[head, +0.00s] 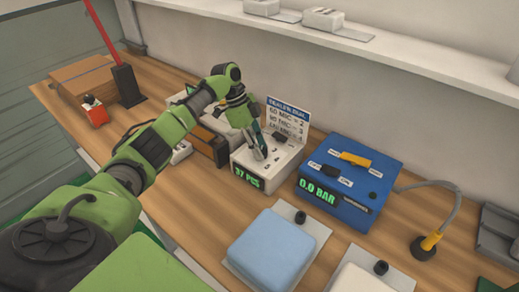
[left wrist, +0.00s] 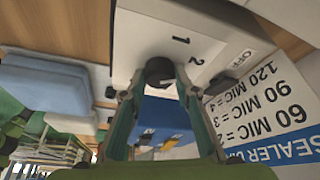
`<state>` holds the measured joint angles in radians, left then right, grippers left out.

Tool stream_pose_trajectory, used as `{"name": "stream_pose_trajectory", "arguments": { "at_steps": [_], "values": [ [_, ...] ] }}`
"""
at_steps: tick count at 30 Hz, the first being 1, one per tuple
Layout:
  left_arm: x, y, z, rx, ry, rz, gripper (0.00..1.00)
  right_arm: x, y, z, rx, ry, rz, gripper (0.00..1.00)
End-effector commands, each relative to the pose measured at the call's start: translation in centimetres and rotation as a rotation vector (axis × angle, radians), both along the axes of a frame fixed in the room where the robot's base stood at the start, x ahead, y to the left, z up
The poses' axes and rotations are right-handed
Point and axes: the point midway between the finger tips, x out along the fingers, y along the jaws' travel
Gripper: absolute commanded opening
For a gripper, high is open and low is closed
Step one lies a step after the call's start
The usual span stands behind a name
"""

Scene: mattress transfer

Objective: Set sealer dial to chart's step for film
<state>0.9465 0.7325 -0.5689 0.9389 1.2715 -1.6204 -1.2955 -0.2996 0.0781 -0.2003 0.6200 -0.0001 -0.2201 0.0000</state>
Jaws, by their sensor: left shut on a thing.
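The white sealer (head: 272,167) stands mid-bench with a green "37 PCS" display. The sealer dial chart (head: 288,119) stands upright behind it. In the left wrist view the chart (left wrist: 262,112) reads 60 MIC = 2, 90 MIC = 3, 120 MIC = 4. My left gripper (head: 259,149) reaches down over the sealer's top. In the left wrist view its fingers (left wrist: 160,82) are shut on a black round dial (left wrist: 159,68). Marks 1, 2 and OFF show beside the dial; its pointer cannot be made out. My right gripper is out of view. No film thickness label is readable.
A blue vacuum unit (head: 341,186) showing 0.0 BAR stands close to the sealer's right. A blue padded block (head: 271,247) lies in front. A bent lamp-like arm (head: 433,240) is at right. A red device (head: 95,114) and brown box (head: 84,78) are at left.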

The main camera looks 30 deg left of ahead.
Motion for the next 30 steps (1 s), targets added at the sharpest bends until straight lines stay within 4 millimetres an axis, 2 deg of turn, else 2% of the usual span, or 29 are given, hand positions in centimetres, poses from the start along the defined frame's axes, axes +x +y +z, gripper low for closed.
{"name": "stream_pose_trajectory", "arguments": {
  "at_steps": [15,16,17,18,30],
  "values": [
    [0.04,0.03,0.06,0.002,-0.001,-0.021,0.07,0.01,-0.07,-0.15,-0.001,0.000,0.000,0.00],
    [0.04,0.03,0.06,0.002,-0.001,-0.021,0.33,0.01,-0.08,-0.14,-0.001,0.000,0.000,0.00],
    [0.04,0.03,0.06,0.002,0.000,-0.020,0.41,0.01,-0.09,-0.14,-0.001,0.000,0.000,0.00],
    [0.04,0.03,0.06,0.002,0.000,-0.020,0.45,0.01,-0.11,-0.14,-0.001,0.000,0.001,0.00],
    [0.02,0.24,0.52,0.001,-0.002,-0.020,0.45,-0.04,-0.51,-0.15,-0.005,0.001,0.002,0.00]
  ]
}}
